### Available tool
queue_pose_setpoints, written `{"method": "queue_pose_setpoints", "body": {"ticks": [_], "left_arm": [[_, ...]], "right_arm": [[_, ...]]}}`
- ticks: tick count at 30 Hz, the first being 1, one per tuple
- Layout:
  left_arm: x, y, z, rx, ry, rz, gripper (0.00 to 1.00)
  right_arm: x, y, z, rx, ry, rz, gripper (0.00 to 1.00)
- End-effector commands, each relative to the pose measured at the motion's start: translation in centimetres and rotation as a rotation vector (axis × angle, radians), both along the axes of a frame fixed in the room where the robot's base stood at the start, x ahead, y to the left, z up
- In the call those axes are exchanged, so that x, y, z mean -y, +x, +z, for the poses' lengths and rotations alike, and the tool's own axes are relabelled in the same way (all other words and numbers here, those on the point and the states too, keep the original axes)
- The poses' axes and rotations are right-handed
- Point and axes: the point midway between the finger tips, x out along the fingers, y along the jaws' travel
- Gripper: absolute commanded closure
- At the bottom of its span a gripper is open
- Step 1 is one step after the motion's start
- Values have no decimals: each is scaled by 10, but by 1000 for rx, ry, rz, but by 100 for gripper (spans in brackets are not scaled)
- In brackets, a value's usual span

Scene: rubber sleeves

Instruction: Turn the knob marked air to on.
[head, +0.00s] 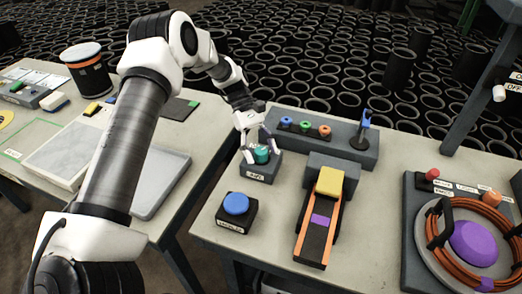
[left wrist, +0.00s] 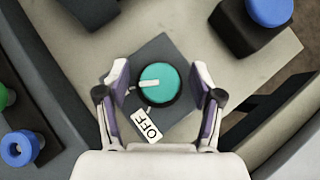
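A teal round knob (head: 261,155) with a white pointer line sits on a small grey box (head: 262,171). The box has a white label on its front, too small to read surely. In the left wrist view the knob (left wrist: 160,85) has its pointer toward the picture's left. A tag reading OFF (left wrist: 147,126) lies below left of it. My left gripper (left wrist: 160,78) is open, one finger on each side of the knob, with a visible gap on both sides. In the head view the left gripper (head: 264,152) reaches down over the box. My right gripper is not in view.
A blue button box (head: 236,206) stands in front. An orange-sided ramp (head: 318,222) is to the right. A purple dome with an orange coil (head: 474,242) is farther right. A post with a white knob (head: 498,93) stands at right.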

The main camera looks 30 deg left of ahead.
Motion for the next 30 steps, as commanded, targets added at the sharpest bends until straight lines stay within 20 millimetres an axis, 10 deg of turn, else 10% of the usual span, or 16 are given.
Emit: {"method": "queue_pose_setpoints", "body": {"ticks": [30], "left_arm": [[-77, 36, 85, -1, -1, -1, 34]], "right_arm": [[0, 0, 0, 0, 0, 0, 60]]}}
